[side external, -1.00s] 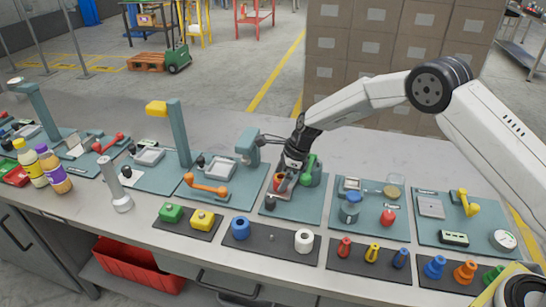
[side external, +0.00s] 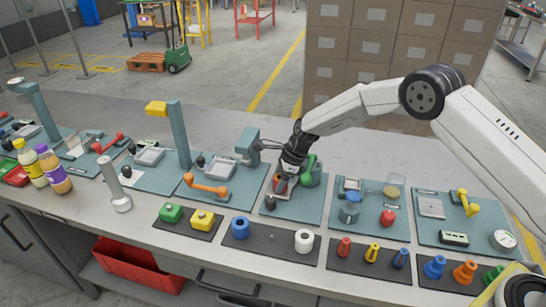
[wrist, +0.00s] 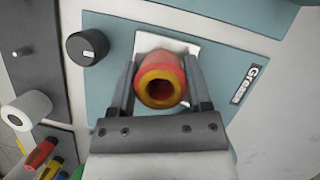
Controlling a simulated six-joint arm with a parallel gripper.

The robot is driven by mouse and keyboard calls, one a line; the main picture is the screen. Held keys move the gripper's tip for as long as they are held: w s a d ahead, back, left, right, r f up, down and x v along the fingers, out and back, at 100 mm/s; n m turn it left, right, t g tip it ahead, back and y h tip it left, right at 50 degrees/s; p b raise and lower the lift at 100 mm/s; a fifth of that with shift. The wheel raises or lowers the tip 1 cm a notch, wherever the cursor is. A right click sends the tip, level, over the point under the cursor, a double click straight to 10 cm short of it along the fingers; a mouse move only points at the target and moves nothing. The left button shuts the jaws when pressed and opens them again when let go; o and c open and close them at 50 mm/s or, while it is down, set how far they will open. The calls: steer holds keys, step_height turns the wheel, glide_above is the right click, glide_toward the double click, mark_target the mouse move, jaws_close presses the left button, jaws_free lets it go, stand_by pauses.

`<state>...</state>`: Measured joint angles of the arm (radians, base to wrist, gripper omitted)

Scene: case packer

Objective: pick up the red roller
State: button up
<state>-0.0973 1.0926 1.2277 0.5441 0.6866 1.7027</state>
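The red roller (wrist: 160,79) stands on end on a light pad (wrist: 145,42) in the wrist view, its hollow yellow-rimmed end facing the camera. My gripper (wrist: 160,62) has one finger on each side of it. Narrow gaps seem to show between the fingers and the roller, so it looks open around it, not clamped. In the side view my gripper (side external: 287,174) is low over the teal grease station, and the red roller (side external: 280,182) shows only partly beneath it.
A black knob (wrist: 87,47) stands beside the pad. A green part (side external: 312,170) is close to my gripper's right. A white roller (side external: 304,240) and a blue roller (side external: 240,228) stand on a dark mat at the front. A teal post station (side external: 248,147) is at the left.

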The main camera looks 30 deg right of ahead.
jaws_close()
steer(key=shift+r, duration=0.1)
step_height(320, 180, up, 10)
stand_by(0.5)
stand_by(0.4)
